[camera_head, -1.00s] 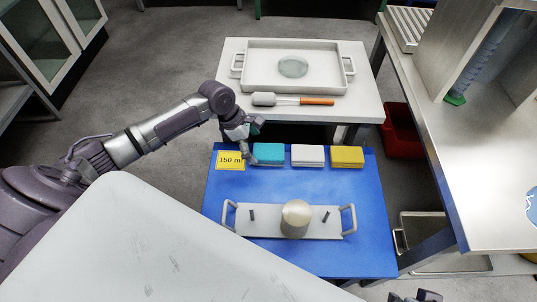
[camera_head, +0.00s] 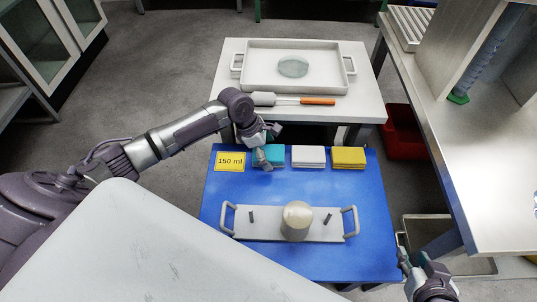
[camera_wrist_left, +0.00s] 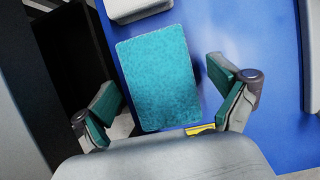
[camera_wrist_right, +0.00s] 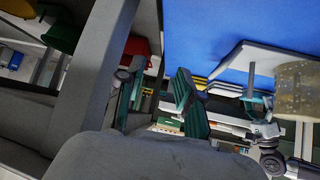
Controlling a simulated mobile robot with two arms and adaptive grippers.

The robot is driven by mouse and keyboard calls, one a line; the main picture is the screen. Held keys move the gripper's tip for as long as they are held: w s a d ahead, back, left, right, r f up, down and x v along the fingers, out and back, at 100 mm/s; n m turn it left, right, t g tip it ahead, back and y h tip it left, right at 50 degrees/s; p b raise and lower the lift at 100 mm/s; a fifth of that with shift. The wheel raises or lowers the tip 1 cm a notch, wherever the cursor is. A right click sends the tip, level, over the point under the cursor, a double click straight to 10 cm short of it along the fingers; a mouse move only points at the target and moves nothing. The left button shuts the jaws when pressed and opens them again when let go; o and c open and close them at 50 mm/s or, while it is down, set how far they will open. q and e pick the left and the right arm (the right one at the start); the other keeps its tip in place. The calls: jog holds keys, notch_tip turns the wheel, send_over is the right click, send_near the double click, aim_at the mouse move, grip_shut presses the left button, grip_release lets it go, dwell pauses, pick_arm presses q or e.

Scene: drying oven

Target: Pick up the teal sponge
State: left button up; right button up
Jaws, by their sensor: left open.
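The teal sponge (camera_head: 274,158) lies on the blue table at its far edge, between the yellow 150 ml sign and the white sponge. My left gripper (camera_head: 264,148) is over it and hides part of it. In the left wrist view the teal sponge (camera_wrist_left: 158,78) lies between the spread fingers of my open left gripper (camera_wrist_left: 168,103), with space on both sides. My right gripper (camera_head: 415,268) is at the right front of the blue table, away from the sponges. In the right wrist view its fingers (camera_wrist_right: 158,92) are apart with nothing seen between them.
The 150 ml sign (camera_head: 230,161), white sponge (camera_head: 308,157) and yellow sponge (camera_head: 348,158) share the row. A grey handled plate (camera_head: 262,224) with a beige cylinder (camera_head: 297,221) is nearer. Behind, a white table holds a tray (camera_head: 255,88) and an orange-handled tool (camera_head: 317,101).

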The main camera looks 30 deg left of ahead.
jog(key=shift+s+d+f+g, duration=0.15)
jog(key=shift+s+f+g, duration=0.15)
jog(key=shift+s, duration=0.1)
jog(key=shift+s+f, duration=0.15)
jog(key=shift+s, duration=0.1)
pick_arm(q)
jog(key=shift+f+p, duration=0.15)
jog(key=shift+p, duration=0.3)
pick_arm(e)
jog(key=shift+s+d+f+g+h, duration=0.15)
jog(key=shift+s+d+f+g, duration=0.15)
jog(key=shift+s, duration=0.25)
jog(key=shift+s+d+f+g+h, duration=0.15)
jog(key=shift+s+f+g, duration=0.05)
jog(key=shift+s+g, duration=0.25)
dwell(0.6)
pick_arm(q)
jog(key=shift+f+p, duration=0.1)
jog(key=shift+p, duration=0.2)
pick_arm(e)
jog(key=shift+s+d+f+g, duration=0.2)
jog(key=shift+s+g, duration=0.1)
jog(key=shift+s, duration=0.25)
jog(key=shift+s+d+f+g, duration=0.15)
jog(key=shift+s+g, duration=0.2)
jog(key=shift+s, duration=0.15)
jog(key=shift+s+d+f+g, duration=0.2)
jog(key=shift+s+g, duration=0.1)
jog(key=shift+s, duration=0.25)
dwell(0.4)
